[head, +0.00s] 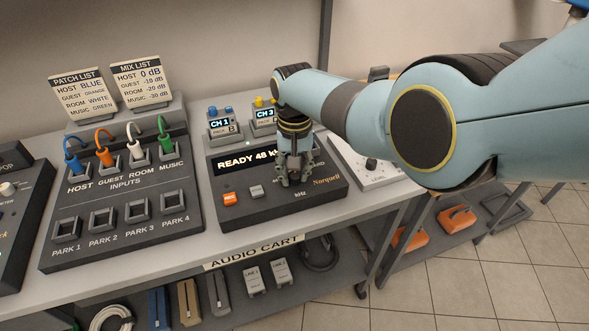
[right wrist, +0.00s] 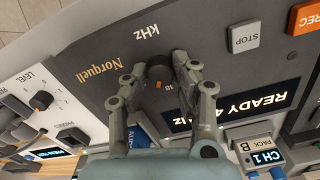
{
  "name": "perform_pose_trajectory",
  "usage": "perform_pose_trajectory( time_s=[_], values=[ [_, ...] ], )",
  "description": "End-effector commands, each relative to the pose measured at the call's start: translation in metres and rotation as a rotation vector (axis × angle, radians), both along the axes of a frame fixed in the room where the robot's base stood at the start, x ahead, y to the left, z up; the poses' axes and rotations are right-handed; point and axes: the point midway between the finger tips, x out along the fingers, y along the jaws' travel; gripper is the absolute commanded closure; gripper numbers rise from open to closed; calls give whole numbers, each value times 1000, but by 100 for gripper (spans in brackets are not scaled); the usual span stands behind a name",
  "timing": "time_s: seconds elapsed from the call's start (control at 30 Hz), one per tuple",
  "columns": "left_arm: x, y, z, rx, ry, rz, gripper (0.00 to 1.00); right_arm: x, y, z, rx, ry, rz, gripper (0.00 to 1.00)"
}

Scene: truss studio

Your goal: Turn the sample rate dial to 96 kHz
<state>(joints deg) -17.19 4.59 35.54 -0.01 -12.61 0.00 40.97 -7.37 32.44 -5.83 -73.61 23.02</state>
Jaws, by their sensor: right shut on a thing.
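The Norquell recorder (head: 233,204) is a dark box on the cart. Its display (head: 240,161) reads "READY 48 k", the end covered by my gripper in the head view. The sample rate dial (right wrist: 158,70) is a dark round knob beside the kHz label; its orange mark is at the 48 in the right wrist view. My right gripper (head: 292,181) points down at the recorder, its fingers shut on either side of the dial, also in the right wrist view (right wrist: 156,68). The fingers mostly hide the dial in the head view. My left gripper is not in view.
An orange REC button (head: 229,198) and a grey STOP button (head: 257,192) are left of the gripper. A patch panel (head: 115,218) with coloured cables stands further left. Wireless packs (head: 222,128) stand behind, and a level unit (head: 370,165) stands to the right.

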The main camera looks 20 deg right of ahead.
Motion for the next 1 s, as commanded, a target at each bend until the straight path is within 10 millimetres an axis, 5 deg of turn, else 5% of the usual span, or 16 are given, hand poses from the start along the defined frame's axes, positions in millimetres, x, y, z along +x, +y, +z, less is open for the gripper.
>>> perform_pose_trajectory(
  time_s=[0.5, 1.0],
  values=[
    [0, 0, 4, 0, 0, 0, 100, 0, 0, 0, 0, 1, -404, 100],
    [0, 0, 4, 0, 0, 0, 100, 0, 0, 0, 1, 0, -528, 100]
  ],
)
